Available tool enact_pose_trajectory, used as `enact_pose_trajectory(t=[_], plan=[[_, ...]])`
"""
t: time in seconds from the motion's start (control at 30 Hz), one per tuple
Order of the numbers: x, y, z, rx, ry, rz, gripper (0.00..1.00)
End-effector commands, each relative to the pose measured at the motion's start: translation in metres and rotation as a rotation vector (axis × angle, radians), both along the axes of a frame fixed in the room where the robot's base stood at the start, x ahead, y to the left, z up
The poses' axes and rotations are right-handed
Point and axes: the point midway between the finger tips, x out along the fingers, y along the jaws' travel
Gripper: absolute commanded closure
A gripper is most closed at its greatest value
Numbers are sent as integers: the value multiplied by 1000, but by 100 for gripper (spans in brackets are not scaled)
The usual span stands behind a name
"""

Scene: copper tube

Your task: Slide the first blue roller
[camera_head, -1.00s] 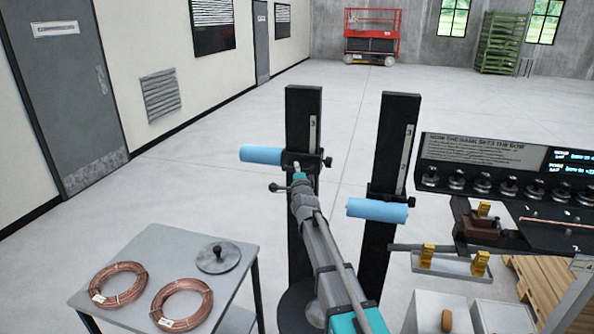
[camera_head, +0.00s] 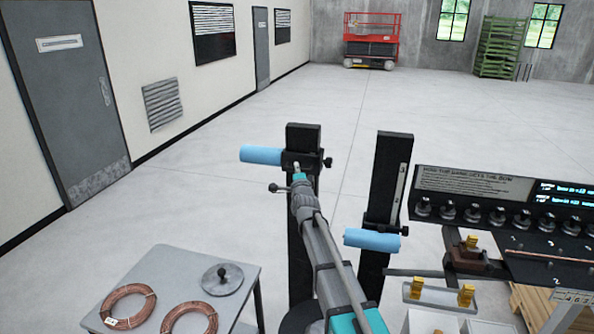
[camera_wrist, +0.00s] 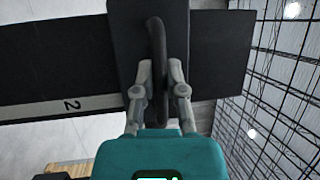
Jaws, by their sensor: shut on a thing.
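The left blue roller (camera_head: 262,155) sticks out to the left from a black carriage (camera_head: 302,160) near the top of the left black post (camera_head: 304,133). The right blue roller (camera_head: 371,239) sits lower, on the right post (camera_head: 390,170). My gripper (camera_head: 298,178) is at the left carriage, below its roller, partly hidden by my arm. In the wrist view, my gripper (camera_wrist: 158,75) is shut on the carriage's black loop handle (camera_wrist: 156,40). A scale strip with a "2" (camera_wrist: 70,105) shows on the post there.
A grey table (camera_head: 170,265) with copper coils (camera_head: 130,305) and a grey disc (camera_head: 223,278) stands at the lower left. A bench panel with several black knobs (camera_head: 480,210) is at the right. Open floor lies beyond the posts.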

Motion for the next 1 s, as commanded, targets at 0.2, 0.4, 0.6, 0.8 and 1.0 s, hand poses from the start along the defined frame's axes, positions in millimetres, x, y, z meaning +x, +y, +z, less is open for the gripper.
enact_pose_trajectory(t=[0.2,0.4,0.6,0.8,1.0], plan=[[2,0,17,1,-5,-2,100],[2,0,19,1,-5,-2,100],[1,0,18,1,-4,-2,100],[1,0,18,0,-3,-1,62],[1,0,17,0,-2,-1,49]])
